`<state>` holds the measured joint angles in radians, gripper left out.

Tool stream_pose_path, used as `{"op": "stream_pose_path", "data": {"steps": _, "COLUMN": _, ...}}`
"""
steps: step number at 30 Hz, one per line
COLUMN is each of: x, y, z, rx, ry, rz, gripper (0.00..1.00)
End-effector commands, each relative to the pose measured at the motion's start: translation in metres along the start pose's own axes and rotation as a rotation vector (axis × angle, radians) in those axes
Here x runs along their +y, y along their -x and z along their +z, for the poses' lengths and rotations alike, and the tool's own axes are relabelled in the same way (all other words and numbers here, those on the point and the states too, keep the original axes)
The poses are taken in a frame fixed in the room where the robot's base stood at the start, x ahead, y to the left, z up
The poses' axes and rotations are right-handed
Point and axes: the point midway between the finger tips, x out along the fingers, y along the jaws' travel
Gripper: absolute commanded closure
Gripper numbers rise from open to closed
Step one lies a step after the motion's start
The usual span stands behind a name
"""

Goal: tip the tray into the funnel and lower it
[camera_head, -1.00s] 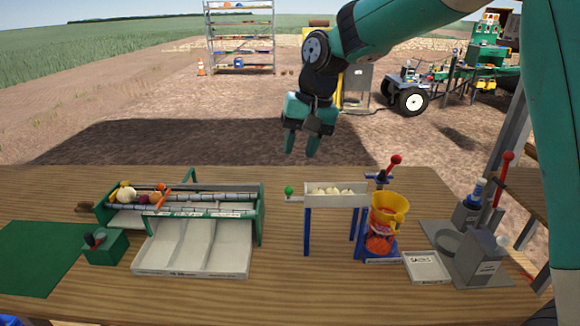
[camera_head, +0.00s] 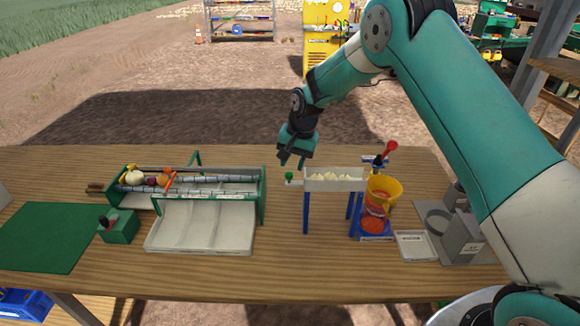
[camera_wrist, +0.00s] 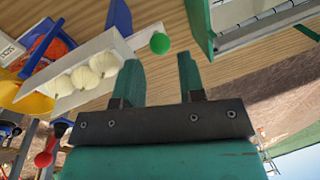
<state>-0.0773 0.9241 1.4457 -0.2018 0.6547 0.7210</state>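The white tray (camera_head: 318,184) sits level on blue legs with several pale onions (camera_head: 334,177) in it; they also show in the wrist view (camera_wrist: 84,77). A green ball knob (camera_head: 289,176) sticks out at the tray's left end and shows in the wrist view (camera_wrist: 160,43). The yellow funnel (camera_head: 384,189) stands at the tray's right end, above an orange-red net bag (camera_head: 376,222). My gripper (camera_head: 292,162) is open and empty, just above and behind the knob. In the wrist view its fingers (camera_wrist: 158,72) are apart, with the knob beyond their tips, not between them.
A green sorting rack (camera_head: 262,195) with vegetables and a sloped white chute (camera_head: 200,226) stands left on the wooden table. A red-knobbed lever (camera_head: 390,147) rises behind the funnel. A small white sign tray (camera_head: 415,246) and a grey machine (camera_head: 460,237) are to the right.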

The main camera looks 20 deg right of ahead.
Motion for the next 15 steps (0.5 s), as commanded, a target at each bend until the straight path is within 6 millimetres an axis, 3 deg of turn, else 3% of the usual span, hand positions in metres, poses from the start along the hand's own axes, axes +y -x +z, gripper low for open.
{"op": "stream_pose_path", "data": {"steps": 6, "x": 0.0, "y": -0.031, "z": 0.0, "rx": -0.001, "ry": 0.001, "rz": 0.0, "gripper": 0.63}}
{"op": "stream_pose_path", "data": {"steps": 15, "x": 0.0, "y": -0.042, "z": 0.0, "rx": 0.0, "ry": 0.001, "rz": -0.001, "gripper": 0.63}}
